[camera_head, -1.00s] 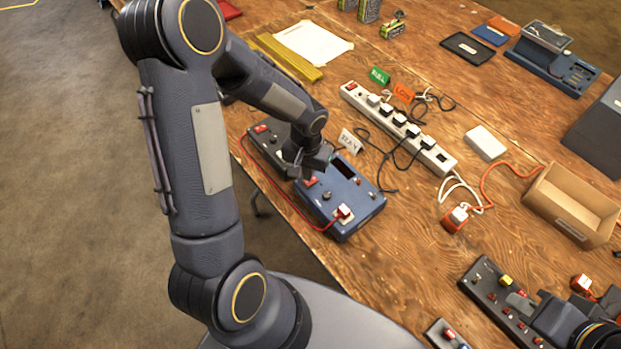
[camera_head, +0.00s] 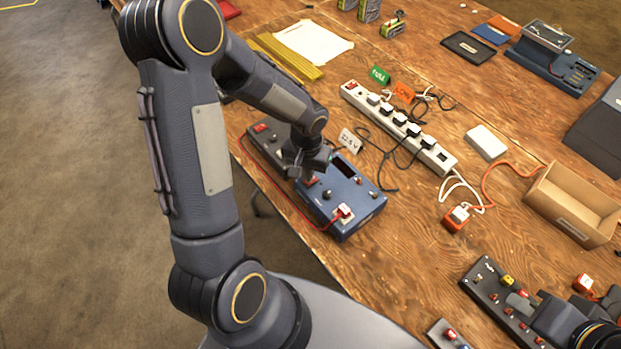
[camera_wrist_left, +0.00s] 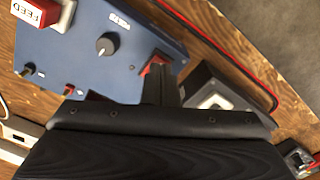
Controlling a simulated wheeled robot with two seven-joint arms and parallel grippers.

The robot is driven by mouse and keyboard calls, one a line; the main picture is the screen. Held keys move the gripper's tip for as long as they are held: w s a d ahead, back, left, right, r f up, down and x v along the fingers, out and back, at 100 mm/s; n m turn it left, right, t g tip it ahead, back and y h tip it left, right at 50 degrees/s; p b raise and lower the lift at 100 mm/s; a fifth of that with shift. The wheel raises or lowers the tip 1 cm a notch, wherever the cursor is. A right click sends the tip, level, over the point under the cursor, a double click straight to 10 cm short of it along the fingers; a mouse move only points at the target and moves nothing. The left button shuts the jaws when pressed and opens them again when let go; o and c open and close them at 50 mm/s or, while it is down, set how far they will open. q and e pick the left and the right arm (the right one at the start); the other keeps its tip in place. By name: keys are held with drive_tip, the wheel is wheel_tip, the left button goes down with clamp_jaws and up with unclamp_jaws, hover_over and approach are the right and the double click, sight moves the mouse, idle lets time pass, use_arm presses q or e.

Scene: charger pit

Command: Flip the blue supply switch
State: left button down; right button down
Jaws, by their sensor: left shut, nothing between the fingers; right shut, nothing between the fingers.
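The blue supply box (camera_head: 350,207) lies on the wooden table, with knobs, a dark display and a red plug on its near corner. Its red switch (camera_head: 312,182) is beside the fingertips of my left gripper (camera_head: 305,175). In the left wrist view, the red rocker (camera_wrist_left: 153,62) shows at the box edge, partly hidden by the shut fingers (camera_wrist_left: 160,85), which look very close to it or touching. I cannot tell which way the rocker is tipped. My right gripper (camera_head: 518,301) is shut over a black switch panel (camera_head: 478,280) at lower right.
A dark box (camera_head: 262,140) with a red switch stands close beside the supply. A red cable runs along the table edge. A white power strip (camera_head: 400,128) with several plugs, loose cables and an open cardboard box (camera_head: 572,205) lie to the right.

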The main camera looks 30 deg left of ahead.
use_arm(q)
drive_tip(key=shift+f+b, duration=0.55)
drive_tip(key=shift+f, duration=0.1)
drive_tip(key=shift+r, duration=0.1)
drive_tip(key=shift+r+p, duration=2.45)
drive_tip(key=shift+r, duration=1.05)
drive_tip(key=s+d+r+t+h, duration=0.2)
drive_tip(key=s+r, duration=0.6)
drive_tip(key=s+d+r+t+h, duration=0.1)
drive_tip(key=s+d+r+t, duration=0.1)
drive_tip(key=s+r, duration=0.7)
drive_tip(key=shift+r+t+h, duration=0.3)
drive_tip(key=shift+t+h, duration=0.1)
drive_tip(key=shift+t, duration=0.4)
